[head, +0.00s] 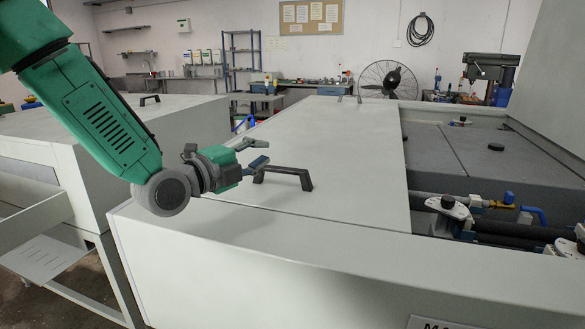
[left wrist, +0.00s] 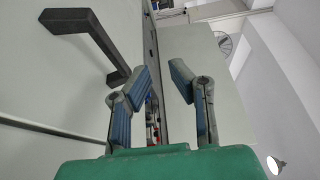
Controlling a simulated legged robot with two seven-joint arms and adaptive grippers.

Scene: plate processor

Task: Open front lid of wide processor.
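The wide processor (head: 300,262) fills the foreground of the head view. Its pale front lid (head: 345,150) lies flat and shut on top, with a dark handle (head: 285,174) near its left front part. The handle also shows at the upper left of the left wrist view (left wrist: 92,36). My left gripper (head: 264,153) is just left of and above the handle, apart from it. In the left wrist view its two fingers (left wrist: 163,80) stand apart with nothing between them. My right gripper is in neither view.
To the right of the lid is an uncovered bay with rollers and fittings (head: 480,220) and a grey cover (head: 470,150). Another pale machine (head: 165,120) with an open drawer (head: 45,225) stands at left. A fan (head: 388,80) and a drill press (head: 490,70) stand behind.

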